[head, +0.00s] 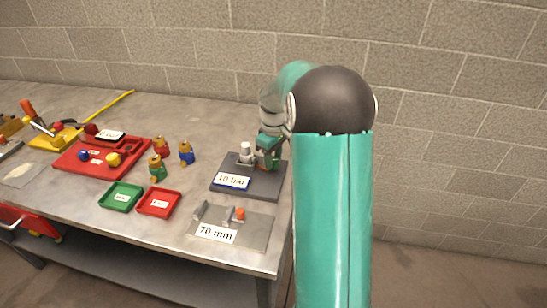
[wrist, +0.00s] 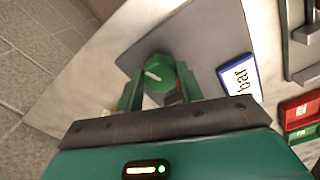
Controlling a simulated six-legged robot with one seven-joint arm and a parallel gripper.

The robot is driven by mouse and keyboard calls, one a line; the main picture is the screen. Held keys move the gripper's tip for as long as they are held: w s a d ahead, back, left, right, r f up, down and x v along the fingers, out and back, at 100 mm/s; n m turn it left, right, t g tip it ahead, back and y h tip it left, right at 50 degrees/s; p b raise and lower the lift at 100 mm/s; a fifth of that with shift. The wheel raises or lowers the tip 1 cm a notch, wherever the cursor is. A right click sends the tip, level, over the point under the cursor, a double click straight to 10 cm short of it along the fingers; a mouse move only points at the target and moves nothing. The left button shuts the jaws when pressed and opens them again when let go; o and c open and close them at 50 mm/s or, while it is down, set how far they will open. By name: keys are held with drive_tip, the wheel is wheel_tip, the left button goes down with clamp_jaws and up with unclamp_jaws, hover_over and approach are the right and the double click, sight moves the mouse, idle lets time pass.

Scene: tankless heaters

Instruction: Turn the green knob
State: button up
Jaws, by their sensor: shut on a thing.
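The green knob (wrist: 160,70) has a white pointer mark on its face and shows in the wrist view between my two fingers. My gripper (wrist: 159,84) is shut on it, one finger on each side. In the head view my gripper (head: 268,152) is at the back right of the dark grey plate (head: 264,187), and the knob is hard to make out there. A blue-framed "10 bar" label (head: 232,181) sits on the plate's front left. It also shows in the wrist view (wrist: 240,78).
A white-topped fitting (head: 246,152) stands left of my gripper. A "70 mm" plate (head: 250,232) lies in front. Green (head: 121,196) and red (head: 159,202) trays, several coloured knobbed pieces and a large red tray (head: 75,163) are left. A block wall stands behind.

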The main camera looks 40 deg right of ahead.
drive_tip(key=m, duration=0.6)
drive_tip(key=shift+a, duration=0.1)
drive_tip(key=m, duration=0.5)
drive_tip(key=shift+r+m, duration=0.1)
drive_tip(key=shift+m, duration=0.2)
idle(0.3)
drive_tip(key=o, duration=1)
wheel_tip(320, 180, up, 14)
idle(0.3)
